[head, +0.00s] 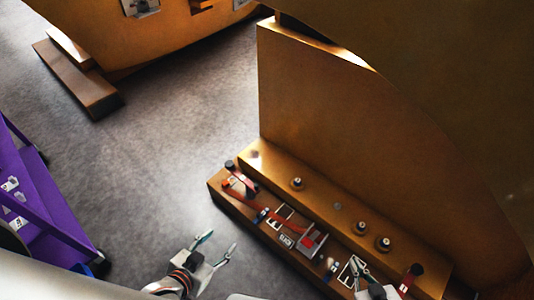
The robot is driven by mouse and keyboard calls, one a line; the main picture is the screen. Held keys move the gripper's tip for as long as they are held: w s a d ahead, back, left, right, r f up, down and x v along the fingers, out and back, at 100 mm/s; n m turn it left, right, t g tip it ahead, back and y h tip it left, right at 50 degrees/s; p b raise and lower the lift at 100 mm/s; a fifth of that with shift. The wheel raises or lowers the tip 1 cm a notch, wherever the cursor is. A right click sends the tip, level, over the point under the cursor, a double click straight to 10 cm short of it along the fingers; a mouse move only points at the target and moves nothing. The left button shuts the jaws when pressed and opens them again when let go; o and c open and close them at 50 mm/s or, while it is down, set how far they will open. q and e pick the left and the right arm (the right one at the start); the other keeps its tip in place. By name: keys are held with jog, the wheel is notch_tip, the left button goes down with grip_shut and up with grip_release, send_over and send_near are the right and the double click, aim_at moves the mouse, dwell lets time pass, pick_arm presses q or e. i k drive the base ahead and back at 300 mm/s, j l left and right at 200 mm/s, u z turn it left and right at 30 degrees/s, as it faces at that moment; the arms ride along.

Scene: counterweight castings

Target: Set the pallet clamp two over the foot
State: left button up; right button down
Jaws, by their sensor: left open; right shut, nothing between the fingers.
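My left gripper (219,244) is open and empty above the grey floor, left of the casting's foot. My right gripper (357,269) is shut with nothing held, at the near end of the foot, over a white-outlined mark. The foot (225,197) is the low brown step along the casting's base. A red clamp with dark ends (241,181) lies at its far end. A red and grey clamp (313,239) with a long red arm sits mid-foot. Another red-handled piece (411,276) stands right of my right gripper. I cannot tell which is clamp two.
The tall brown casting (310,95) rises behind the foot, with several round studs (297,183) on its upper ledge. A purple cart (50,215) stands at left. Another casting (150,45) stands at the back. The floor (165,150) between is clear.

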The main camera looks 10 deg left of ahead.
aim_at(242, 176)
jog(key=u, duration=0.65)
jog(key=i+j+u, duration=0.1)
jog(key=i+j, duration=0.25)
jog(key=i+j+u, duration=0.1)
jog(key=i+j, duration=0.2)
jog(key=i, duration=0.25)
